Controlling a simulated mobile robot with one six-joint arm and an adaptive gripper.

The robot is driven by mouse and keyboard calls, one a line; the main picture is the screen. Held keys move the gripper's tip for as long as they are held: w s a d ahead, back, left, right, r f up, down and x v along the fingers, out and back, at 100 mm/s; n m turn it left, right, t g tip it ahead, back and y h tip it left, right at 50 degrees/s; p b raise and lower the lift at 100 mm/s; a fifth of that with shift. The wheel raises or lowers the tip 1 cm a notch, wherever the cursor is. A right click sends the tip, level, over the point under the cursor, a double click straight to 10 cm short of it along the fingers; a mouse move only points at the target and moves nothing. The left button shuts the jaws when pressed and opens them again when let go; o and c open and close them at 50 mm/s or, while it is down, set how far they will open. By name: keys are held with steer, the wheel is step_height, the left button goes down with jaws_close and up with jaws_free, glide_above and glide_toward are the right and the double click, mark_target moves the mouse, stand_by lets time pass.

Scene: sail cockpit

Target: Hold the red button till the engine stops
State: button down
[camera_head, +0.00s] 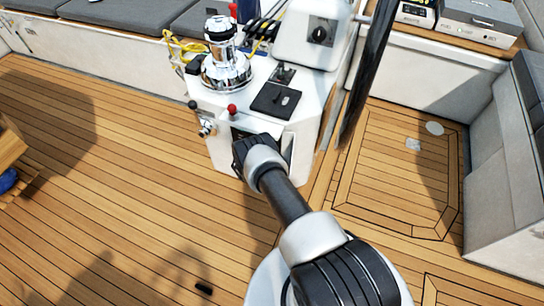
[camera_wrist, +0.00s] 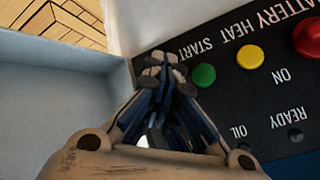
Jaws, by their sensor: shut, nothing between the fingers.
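My gripper (camera_head: 239,160) is shut and empty, in front of the white console's lower face. In the wrist view its fingertips (camera_wrist: 164,70) are at the left end of a black engine panel (camera_wrist: 232,100), just left of a green button (camera_wrist: 204,75). I cannot tell whether they touch anything, and they hide what lies behind them. A yellow button (camera_wrist: 250,57) sits right of the green one. A large red knob (camera_wrist: 310,38) by the word BATTERY is cut off at the right edge. No other red button shows on the panel.
The white console (camera_head: 225,118) carries a chrome winch (camera_head: 225,60), a red-knobbed lever (camera_head: 232,110) and a black-knobbed lever (camera_head: 193,105). A pale recess wall (camera_wrist: 65,85) stands left of the panel. The teak deck (camera_head: 90,170) to the left is mostly clear.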

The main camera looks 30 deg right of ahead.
stand_by(0.8)
steer(key=shift+s+a+p, duration=0.4)
steer(key=shift+s+a, duration=0.15)
steer(key=shift+a, duration=0.15)
steer(key=s+a+p, duration=0.1)
steer(key=a, duration=0.1)
steer(key=s+a+p, duration=0.1)
steer(key=s+a, duration=0.1)
stand_by(0.3)
stand_by(0.5)
